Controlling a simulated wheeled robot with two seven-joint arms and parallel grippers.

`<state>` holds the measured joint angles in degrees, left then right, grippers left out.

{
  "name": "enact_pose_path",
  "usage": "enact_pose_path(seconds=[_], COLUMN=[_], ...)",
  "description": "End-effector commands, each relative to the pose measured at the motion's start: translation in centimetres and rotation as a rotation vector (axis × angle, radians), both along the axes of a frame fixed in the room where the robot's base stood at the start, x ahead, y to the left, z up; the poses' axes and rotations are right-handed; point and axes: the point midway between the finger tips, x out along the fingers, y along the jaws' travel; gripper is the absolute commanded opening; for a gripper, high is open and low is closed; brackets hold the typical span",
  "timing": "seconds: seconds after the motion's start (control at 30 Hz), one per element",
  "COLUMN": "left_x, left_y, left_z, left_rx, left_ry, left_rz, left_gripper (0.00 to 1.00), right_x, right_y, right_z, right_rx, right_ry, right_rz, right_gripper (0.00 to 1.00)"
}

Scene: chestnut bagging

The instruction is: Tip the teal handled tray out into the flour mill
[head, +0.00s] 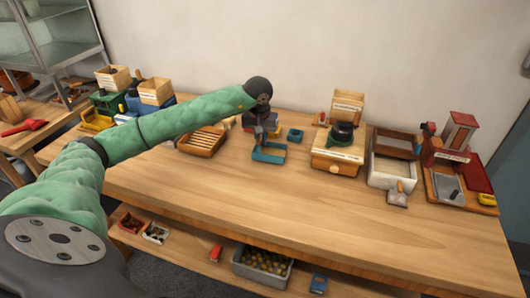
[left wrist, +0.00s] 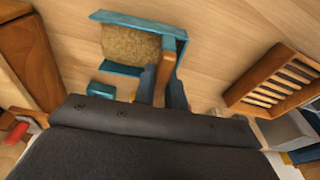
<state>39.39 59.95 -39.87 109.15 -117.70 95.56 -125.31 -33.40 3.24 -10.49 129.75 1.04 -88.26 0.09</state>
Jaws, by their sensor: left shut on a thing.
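The teal handled tray (head: 270,158) is in the middle of the table in the head view. In the left wrist view the tray (left wrist: 183,36) holds a layer of tan, grainy stuff, and its wooden handle lies between my fingers. My left gripper (left wrist: 163,92) is shut on that handle; it also shows in the head view (head: 268,141). The tray looks about level; I cannot tell whether it touches the table. A wooden box with a knob and a dark round top on green, apparently the flour mill (head: 338,157), stands right of the tray. Its label is unreadable.
A small teal box (head: 295,134) stands close behind the tray. A slatted wooden tray (head: 202,141) is to the left. White bin (head: 391,174), small scoop (head: 397,196) and red machine (head: 445,157) are at the right. The table's front middle is clear.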

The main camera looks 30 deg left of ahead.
Motion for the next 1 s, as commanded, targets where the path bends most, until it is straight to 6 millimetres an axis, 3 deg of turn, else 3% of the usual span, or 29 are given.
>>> enact_pose_path(seconds=[0.5,0.87,1.0], left_x=[0.0,0.0,0.3], left_y=[0.0,0.0,0.0], left_z=[3.5,3.8,4.9], left_rx=[0.001,0.001,0.004], left_ry=[-0.002,-0.001,-0.001], left_rz=[0.000,0.000,0.001], left_gripper=[0.00,0.00,0.00], right_x=[0.0,0.0,0.3], right_y=[0.0,0.0,0.0], right_z=[0.8,0.9,1.3], right_rx=[0.000,0.000,0.000], right_ry=[0.000,0.000,-0.005], right_rz=[0.000,0.000,0.000], right_gripper=[0.36,0.36,0.36])
